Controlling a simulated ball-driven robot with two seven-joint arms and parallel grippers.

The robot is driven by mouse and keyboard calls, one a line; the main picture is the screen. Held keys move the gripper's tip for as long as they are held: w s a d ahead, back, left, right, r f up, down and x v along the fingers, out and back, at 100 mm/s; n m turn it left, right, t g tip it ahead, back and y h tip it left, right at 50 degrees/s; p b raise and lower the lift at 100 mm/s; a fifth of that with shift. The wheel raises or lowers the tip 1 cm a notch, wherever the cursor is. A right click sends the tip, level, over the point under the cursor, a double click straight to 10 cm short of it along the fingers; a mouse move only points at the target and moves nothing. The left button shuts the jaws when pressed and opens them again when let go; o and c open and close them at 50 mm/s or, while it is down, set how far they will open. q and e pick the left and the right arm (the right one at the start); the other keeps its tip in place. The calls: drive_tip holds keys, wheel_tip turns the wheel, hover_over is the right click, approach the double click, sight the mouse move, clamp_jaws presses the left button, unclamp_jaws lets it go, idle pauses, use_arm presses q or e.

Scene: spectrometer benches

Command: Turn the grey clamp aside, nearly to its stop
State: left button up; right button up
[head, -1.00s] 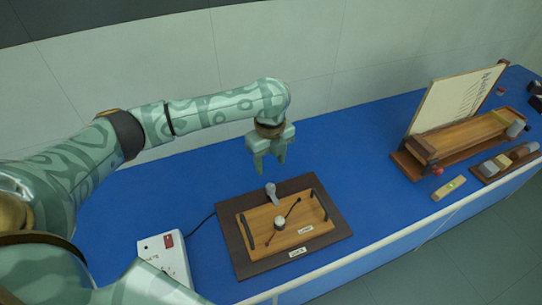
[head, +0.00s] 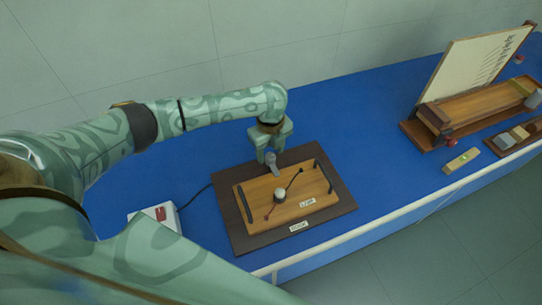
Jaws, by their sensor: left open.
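The grey clamp (head: 272,162) is a small lever at the back edge of a light wooden board (head: 240,197), which lies on a dark brown base (head: 232,236). My left gripper (head: 271,160) points down over the clamp from behind, with its fingers apart. The fingertips are close to the clamp's upper end; I cannot tell whether they touch it. My right gripper is not in view.
On the board are a round knob (head: 279,195), thin dark rods, two dark handles and a label (head: 307,203). A white box (head: 160,216) with a cable stands at left. A wooden instrument with an upright scale (head: 475,70) stands at right. The blue bench between is clear.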

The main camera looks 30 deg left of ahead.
use_arm(q)
drive_tip(key=shift+f, duration=0.9)
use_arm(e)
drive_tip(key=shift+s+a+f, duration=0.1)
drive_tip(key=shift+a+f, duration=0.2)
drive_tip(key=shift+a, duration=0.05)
